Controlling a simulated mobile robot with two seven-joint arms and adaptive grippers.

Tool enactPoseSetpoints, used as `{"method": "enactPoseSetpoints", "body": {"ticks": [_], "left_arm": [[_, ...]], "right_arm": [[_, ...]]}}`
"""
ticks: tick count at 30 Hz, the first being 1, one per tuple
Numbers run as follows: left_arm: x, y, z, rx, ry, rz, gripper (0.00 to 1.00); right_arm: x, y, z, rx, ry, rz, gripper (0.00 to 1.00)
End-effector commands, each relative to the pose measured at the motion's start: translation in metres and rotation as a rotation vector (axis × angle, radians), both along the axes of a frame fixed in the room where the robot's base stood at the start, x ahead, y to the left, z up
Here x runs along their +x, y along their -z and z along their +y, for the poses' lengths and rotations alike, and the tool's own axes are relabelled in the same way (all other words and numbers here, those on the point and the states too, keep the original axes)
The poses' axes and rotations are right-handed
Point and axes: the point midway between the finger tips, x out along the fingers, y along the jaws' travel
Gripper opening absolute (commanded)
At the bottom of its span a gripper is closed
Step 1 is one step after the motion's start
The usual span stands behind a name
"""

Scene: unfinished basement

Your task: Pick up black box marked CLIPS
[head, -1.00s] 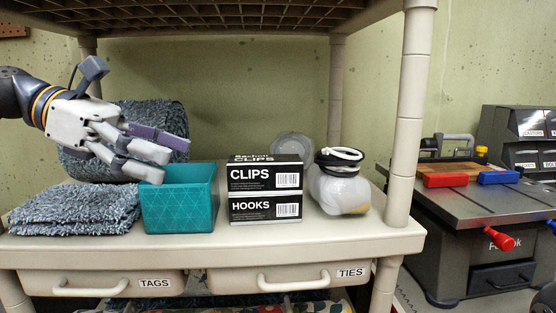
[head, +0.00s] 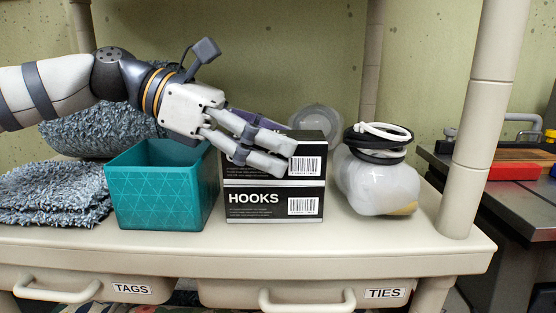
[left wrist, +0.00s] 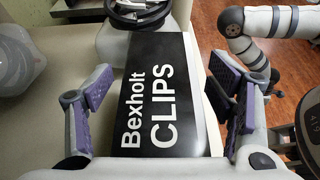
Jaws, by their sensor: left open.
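The black CLIPS box (head: 312,160) lies on top of the black HOOKS box (head: 272,204) on the beige shelf. My left gripper (head: 284,153) is open in front of and over the CLIPS box in the head view, covering much of its front label. In the left wrist view the CLIPS box (left wrist: 157,95) shows its top with "Bexholt CLIPS" in white. The left gripper's purple-padded fingers (left wrist: 160,88) stand on either side of it, with a gap visible on both sides. My right gripper is not in view.
A teal bin (head: 160,190) stands just left of the boxes, with folded grey cloths (head: 50,195) beyond. A translucent jar with dark and white coils (head: 378,182) stands close on the right. A shelf post (head: 485,120) rises at the right.

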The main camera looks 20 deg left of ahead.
Motion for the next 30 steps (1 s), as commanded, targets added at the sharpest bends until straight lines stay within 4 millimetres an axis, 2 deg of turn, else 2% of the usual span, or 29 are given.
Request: {"method": "enactPoseSetpoints", "body": {"ticks": [6,12,14,20,23,30], "left_arm": [[-0.001,-0.003,-0.002,-0.001,0.000,-0.006,0.75],[-0.001,-0.003,-0.001,-0.001,0.000,-0.006,0.30],[-0.001,-0.003,-0.001,-0.001,0.000,-0.006,0.19],[-0.001,-0.003,-0.001,-0.001,0.000,-0.006,0.19],[-0.001,-0.011,-0.002,0.000,0.000,-0.008,0.19],[-0.003,-0.075,-0.002,0.002,-0.001,-0.018,0.19]], "right_arm": [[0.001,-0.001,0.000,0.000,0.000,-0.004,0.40],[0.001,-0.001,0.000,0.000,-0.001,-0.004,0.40],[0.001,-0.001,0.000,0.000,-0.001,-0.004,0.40],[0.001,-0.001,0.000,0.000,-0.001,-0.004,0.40],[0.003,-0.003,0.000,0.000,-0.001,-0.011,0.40],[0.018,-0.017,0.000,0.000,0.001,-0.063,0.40]]}}
